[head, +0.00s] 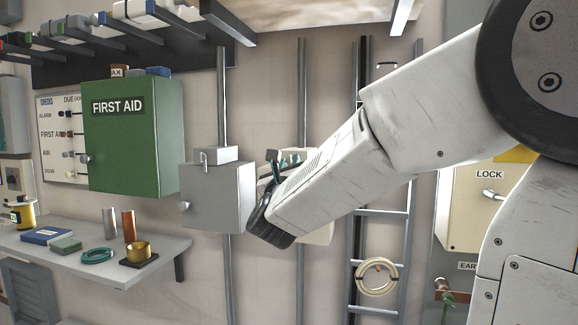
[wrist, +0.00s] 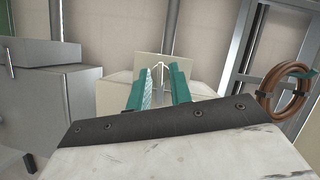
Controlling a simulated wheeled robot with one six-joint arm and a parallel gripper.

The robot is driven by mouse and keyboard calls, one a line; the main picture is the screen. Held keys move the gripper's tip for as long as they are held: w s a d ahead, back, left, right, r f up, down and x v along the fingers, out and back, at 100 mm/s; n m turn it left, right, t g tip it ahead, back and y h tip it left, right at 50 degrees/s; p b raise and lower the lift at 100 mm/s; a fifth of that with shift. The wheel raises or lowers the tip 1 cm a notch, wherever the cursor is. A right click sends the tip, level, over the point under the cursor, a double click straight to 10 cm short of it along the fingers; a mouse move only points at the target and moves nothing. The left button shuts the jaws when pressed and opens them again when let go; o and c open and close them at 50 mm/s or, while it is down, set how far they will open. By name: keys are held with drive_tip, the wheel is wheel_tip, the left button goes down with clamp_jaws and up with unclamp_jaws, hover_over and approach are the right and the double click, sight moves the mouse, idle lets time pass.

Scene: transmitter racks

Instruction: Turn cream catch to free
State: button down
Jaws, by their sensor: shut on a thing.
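The cream box (wrist: 148,66) stands straight ahead in the wrist view, with a thin pale metal catch (wrist: 160,72) upright on its front. My gripper (wrist: 159,88) has two teal fingers, one on each side of the catch, and is shut on it. In the head view my gripper (head: 282,162) is at the cream box (head: 318,236), which is mostly hidden behind my arm. The exact contact of the fingers and the catch's lower part are hard to see.
A grey box (head: 216,196) with a small latch on top is just left. A green first aid cabinet (head: 134,135) hangs above a shelf (head: 190,244) with small items. A ladder (head: 378,212) and coiled hose (head: 377,277) are right, beside a cream LOCK box (head: 470,215).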

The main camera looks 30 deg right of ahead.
drive_tip(key=n+y, duration=0.2)
drive_tip(key=n, duration=0.3)
drive_tip(key=n+y, duration=0.2)
drive_tip(key=n, duration=0.3)
drive_tip(key=n+y, duration=0.2)
drive_tip(key=n, duration=0.3)
drive_tip(key=shift+s+d+r+n+g, duration=0.2)
drive_tip(key=shift+r+n+g, duration=0.1)
drive_tip(key=shift+r+n, duration=0.1)
drive_tip(key=shift+a+n+g+y, duration=0.1)
drive_tip(key=shift+n+g+y, duration=0.45)
drive_tip(key=shift+n, duration=1.15)
drive_tip(key=c, duration=1.3)
unclamp_jaws()
